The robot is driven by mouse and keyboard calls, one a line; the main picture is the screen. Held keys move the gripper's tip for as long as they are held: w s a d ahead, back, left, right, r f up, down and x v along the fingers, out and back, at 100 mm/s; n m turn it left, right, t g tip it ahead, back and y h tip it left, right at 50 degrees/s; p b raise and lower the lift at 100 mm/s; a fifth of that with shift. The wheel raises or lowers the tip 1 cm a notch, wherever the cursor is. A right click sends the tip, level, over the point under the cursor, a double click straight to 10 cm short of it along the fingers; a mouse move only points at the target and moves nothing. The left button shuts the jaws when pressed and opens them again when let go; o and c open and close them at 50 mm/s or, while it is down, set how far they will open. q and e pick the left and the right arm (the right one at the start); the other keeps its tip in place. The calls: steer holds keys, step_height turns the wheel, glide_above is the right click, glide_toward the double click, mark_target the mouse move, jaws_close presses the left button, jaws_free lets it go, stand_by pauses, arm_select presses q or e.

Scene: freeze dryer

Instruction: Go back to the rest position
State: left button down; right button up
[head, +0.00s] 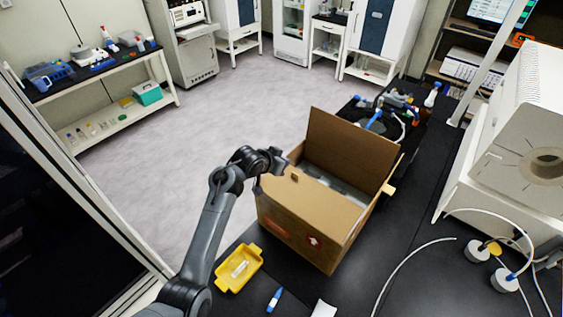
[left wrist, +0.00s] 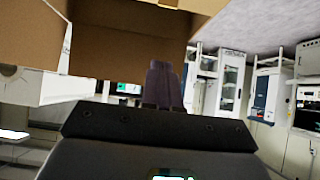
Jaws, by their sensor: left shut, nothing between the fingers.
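My left arm reaches up from the bottom of the head view. My left gripper (head: 257,188) is beside the left edge of an open cardboard box (head: 297,232), pointing down. In the left wrist view its dark fingers (left wrist: 162,86) are together with nothing between them. Brown cardboard of the box (left wrist: 130,48) shows behind and above the fingers there. Whether the gripper touches the box I cannot tell. My right gripper is in neither view.
A yellow tray (head: 222,284) holding a small white item and a blue-capped marker (head: 274,300) lie in front. A white machine (head: 520,140) and cables are at the right. The floor behind is clear.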

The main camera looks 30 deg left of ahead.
arm_select(q)
steer(key=s+d+f+g+y+p, duration=0.15)
steer(key=s+f+g, duration=0.25)
steer(key=s+f, duration=1.85)
steer(key=s+d+r+g+p, duration=0.1)
steer(key=s+r, duration=0.1)
steer(key=s, duration=0.6)
steer(key=s+d+r+g, duration=0.1)
steer(key=s+r, duration=0.1)
steer(key=s, duration=0.6)
steer(key=s+d+v, duration=0.1)
steer(key=d+v, duration=0.2)
steer(key=v, duration=1)
steer(key=shift+s+p, duration=0.3)
steer(key=shift+f, duration=0.1)
